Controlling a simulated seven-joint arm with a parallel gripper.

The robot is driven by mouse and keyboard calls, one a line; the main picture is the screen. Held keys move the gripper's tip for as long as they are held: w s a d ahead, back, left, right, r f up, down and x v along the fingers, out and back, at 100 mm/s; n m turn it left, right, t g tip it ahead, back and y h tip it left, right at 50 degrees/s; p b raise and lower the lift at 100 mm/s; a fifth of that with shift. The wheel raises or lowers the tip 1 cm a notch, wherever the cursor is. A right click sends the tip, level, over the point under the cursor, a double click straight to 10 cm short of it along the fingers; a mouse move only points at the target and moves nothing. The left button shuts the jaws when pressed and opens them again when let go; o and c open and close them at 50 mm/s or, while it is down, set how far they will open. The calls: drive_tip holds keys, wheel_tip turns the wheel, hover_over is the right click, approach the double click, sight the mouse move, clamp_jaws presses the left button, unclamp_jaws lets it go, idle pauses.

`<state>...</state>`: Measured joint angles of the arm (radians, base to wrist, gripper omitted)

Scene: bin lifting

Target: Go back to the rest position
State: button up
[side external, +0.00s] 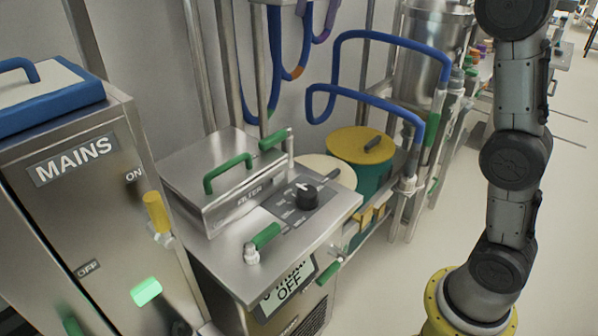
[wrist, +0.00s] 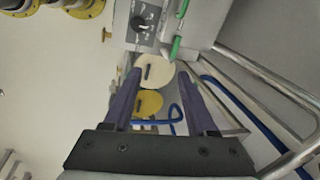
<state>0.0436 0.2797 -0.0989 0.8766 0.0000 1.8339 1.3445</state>
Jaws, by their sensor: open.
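My gripper (wrist: 159,77) shows in the wrist view with its two dark fingers spread wide apart and nothing between them. Beyond the fingers, and apart from them, are a round cream lid (wrist: 153,71) and a round yellow lid (wrist: 148,103), each with a dark handle. In the side external view the yellow lid (side external: 350,149) sits on a green bin (side external: 372,180), and the cream lid (side external: 322,167) is partly hidden behind the filter unit. My arm stands upright at the right of that view; my gripper is outside it.
The filter unit (side external: 290,240) with a dial and green handles stands centre, beside the MAINS cabinet (side external: 95,190). Blue pipes (side external: 390,38) and a steel tank (side external: 425,55) are behind the bins. Metal rails (wrist: 265,75) run at the wrist view's right. The floor (side external: 440,225) near my arm is clear.

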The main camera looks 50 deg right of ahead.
drive_tip(key=s+a+f+n+t, duration=0.1)
drive_tip(key=s+f+n, duration=0.2)
drive_tip(key=s, duration=0.5)
drive_tip(key=s+a+f+n+t, duration=0.1)
drive_tip(key=s+f+n, duration=0.15)
drive_tip(key=s, duration=0.65)
drive_tip(key=s+f+n, duration=0.3)
drive_tip(key=f+n, duration=0.2)
drive_tip(key=f, duration=0.4)
drive_tip(key=s+f+n, duration=0.4)
drive_tip(key=f+n, duration=0.1)
drive_tip(key=f, duration=0.4)
drive_tip(key=shift+t, duration=0.4)
drive_tip(key=shift+s+d, duration=0.1)
